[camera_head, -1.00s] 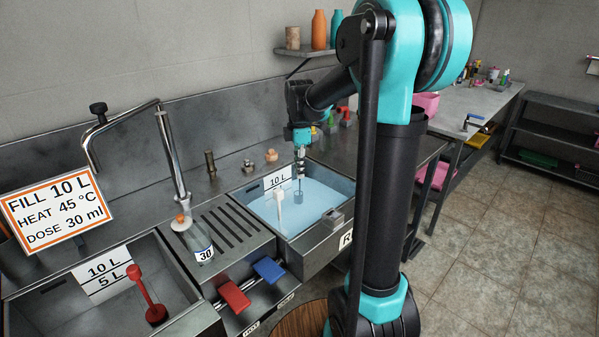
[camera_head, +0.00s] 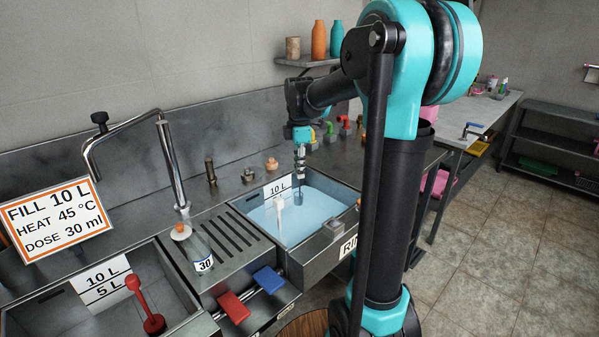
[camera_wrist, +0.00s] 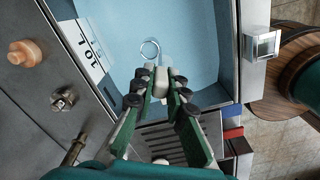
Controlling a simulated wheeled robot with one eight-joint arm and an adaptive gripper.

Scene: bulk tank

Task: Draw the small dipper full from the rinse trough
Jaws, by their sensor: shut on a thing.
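The rinse trough (camera_head: 320,247) holds light blue water below a 10 L label (camera_head: 278,189). My gripper (camera_head: 299,176) is above the trough's far part, pointing down. It is shut on the small dipper (camera_head: 299,198), a clear little cup on a thin handle, at the water. In the wrist view the dipper's round rim (camera_wrist: 150,49) shows just beyond my gripper (camera_wrist: 161,76), against the blue water. I cannot tell how deep the cup is or how much it holds.
A slotted drainboard (camera_head: 226,232) with a bottle marked 30 (camera_head: 203,258) lies left of the trough. A second basin (camera_head: 95,318) holds a red-handled tool (camera_head: 142,300). Red (camera_head: 233,307) and blue (camera_head: 269,279) pedals stick out in front. Coloured taps stand behind right.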

